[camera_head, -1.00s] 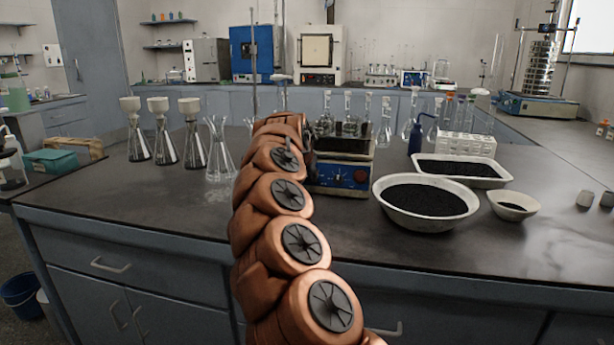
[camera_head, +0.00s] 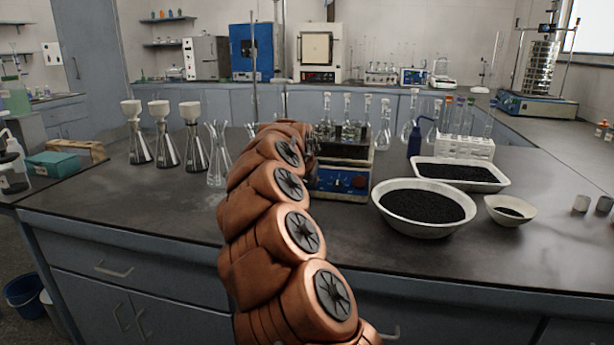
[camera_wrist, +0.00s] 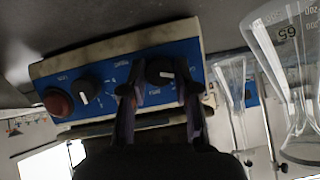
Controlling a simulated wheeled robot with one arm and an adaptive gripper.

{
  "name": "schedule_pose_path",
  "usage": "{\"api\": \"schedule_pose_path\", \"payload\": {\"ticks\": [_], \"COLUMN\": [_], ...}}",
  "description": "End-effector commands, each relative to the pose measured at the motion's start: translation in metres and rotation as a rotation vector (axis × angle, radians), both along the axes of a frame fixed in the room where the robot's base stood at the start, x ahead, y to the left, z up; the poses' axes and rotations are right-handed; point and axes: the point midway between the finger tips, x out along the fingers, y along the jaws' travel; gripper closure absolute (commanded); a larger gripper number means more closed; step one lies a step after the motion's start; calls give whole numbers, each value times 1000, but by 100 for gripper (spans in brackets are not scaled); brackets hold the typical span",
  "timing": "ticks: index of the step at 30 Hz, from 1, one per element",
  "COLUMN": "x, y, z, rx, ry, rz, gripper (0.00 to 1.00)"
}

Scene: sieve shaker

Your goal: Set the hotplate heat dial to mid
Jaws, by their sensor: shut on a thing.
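The hotplate (camera_head: 342,165) stands on the bench, with a blue front panel (camera_head: 340,179) and a red knob (camera_head: 360,182). In the wrist view the panel (camera_wrist: 120,68) appears upside down, with a red knob (camera_wrist: 58,102) and two black dials. My gripper (camera_wrist: 160,86) has its two dark fingers on either side of the right-hand dial (camera_wrist: 160,68) and is shut on it. The other dial (camera_wrist: 89,88) is free and shows a white pointer mark. The panel lettering is too small to read surely. In the head view my arm hides most of the gripper.
Glass flasks (camera_head: 385,125) stand behind the hotplate. A white bowl of dark grains (camera_head: 424,228) and a tray (camera_head: 490,183) lie to its right. Funnel-topped flasks (camera_head: 166,150) stand at left. In the wrist view glassware (camera_wrist: 285,60) is close at right.

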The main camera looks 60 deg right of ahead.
Motion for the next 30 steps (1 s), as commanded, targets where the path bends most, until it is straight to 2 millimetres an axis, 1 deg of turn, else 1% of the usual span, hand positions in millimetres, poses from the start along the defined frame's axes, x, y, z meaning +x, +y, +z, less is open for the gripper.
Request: {"api": "schedule_pose_path", "payload": {"ticks": [30], "x": [-2], "y": [0], "z": [0], "rx": [84], "ry": [-215], "rz": [-93], "gripper": [100]}}
